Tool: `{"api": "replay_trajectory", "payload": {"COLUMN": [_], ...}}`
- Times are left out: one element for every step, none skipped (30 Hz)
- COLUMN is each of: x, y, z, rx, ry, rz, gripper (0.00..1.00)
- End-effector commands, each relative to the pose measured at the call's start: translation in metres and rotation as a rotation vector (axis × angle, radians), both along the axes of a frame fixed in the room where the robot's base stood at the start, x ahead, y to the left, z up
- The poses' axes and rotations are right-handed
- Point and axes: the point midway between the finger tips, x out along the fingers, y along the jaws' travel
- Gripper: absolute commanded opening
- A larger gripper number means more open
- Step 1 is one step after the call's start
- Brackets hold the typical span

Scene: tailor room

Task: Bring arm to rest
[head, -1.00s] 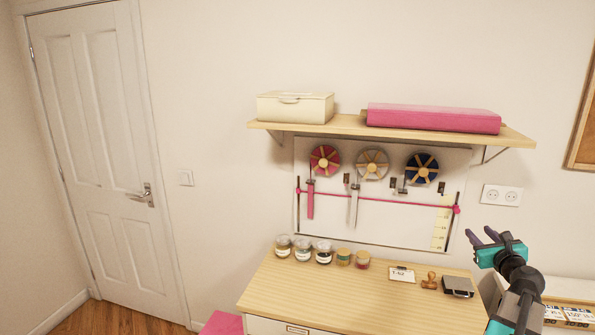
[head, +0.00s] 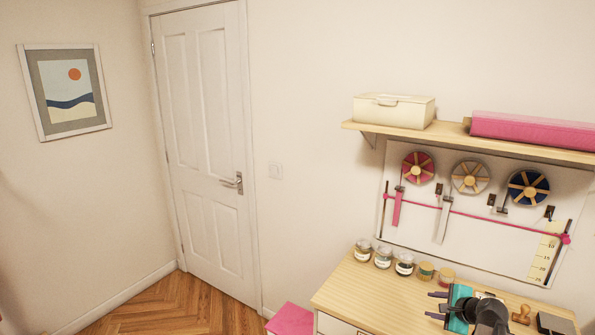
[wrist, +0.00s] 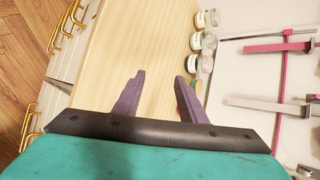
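My gripper (head: 431,305) is teal and black with purple fingers. In the head view it is at the bottom right, over the wooden cabinet top (head: 350,290), with its fingers pointing left. In the wrist view the two fingers (wrist: 159,78) stand apart with nothing held between them, and bare wood shows in the gap. The right finger partly overlaps a small jar in that view. The rest of my arm runs off the bottom of the head view.
Several small jars (head: 383,258) stand along the back of the cabinet top. A wooden stamp (head: 521,315) is right of my gripper. Above are a wall board (head: 420,240) with ribbon spools and a shelf (head: 450,135). A pink stool (head: 290,320) and open floor lie left.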

Motion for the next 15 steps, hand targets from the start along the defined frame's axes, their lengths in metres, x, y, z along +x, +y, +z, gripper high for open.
{"api": "replay_trajectory", "payload": {"x": [0.001,0.001,0.001,0.0,0.0,-0.002,-0.003,-0.004,-0.006,-0.008,-0.01,-0.013,-0.015,-0.018,-0.021], "y": [0.022,0.032,0.045,0.055,0.065,0.077,0.087,0.096,0.107,0.116,0.124,0.135,0.144,0.152,0.162], "z": [-0.012,-0.019,-0.027,-0.032,-0.038,-0.046,-0.052,-0.058,-0.065,-0.07,-0.075,-0.082,-0.087,-0.092,-0.099], "rx": [-0.035,-0.06,-0.091,-0.113,-0.136,-0.165,-0.187,-0.207,-0.235,-0.256,-0.276,-0.303,-0.325,-0.345,-0.372], "ry": [0.03,0.046,0.066,0.081,0.097,0.115,0.129,0.142,0.159,0.172,0.184,0.201,0.213,0.224,0.24], "rz": [0.064,0.102,0.149,0.185,0.222,0.27,0.305,0.341,0.389,0.424,0.46,0.508,0.546,0.581,0.631], "gripper": [0.38,0.38,0.38,0.38,0.38,0.38,0.38,0.38,0.38,0.38,0.38,0.38,0.38,0.38,0.38]}}
